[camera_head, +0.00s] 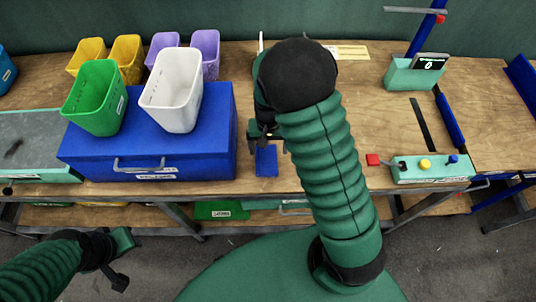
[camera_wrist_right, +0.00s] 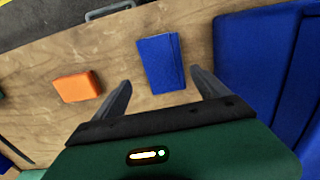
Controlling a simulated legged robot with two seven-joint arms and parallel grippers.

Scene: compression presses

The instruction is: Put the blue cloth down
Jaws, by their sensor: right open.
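The blue cloth (camera_head: 266,161) is a small folded blue rectangle lying on the wooden table, right of the blue box. In the right wrist view the cloth (camera_wrist_right: 161,63) lies flat on the wood, ahead of and between the fingers. My right gripper (camera_head: 264,133) is just beyond the cloth in the head view; its arm hides part of the table. In the right wrist view the right gripper (camera_wrist_right: 160,78) is open, with nothing held between its fingers. My left gripper (camera_head: 122,262) is low at the left, in front of the table, and its jaw opening is unclear.
The blue box (camera_head: 215,150) carries a green bin (camera_head: 95,97) and a white bin (camera_head: 172,90). Yellow and purple bins stand behind. An orange block (camera_wrist_right: 77,87) lies left of the cloth in the wrist view. A button panel (camera_head: 430,170) is at the right.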

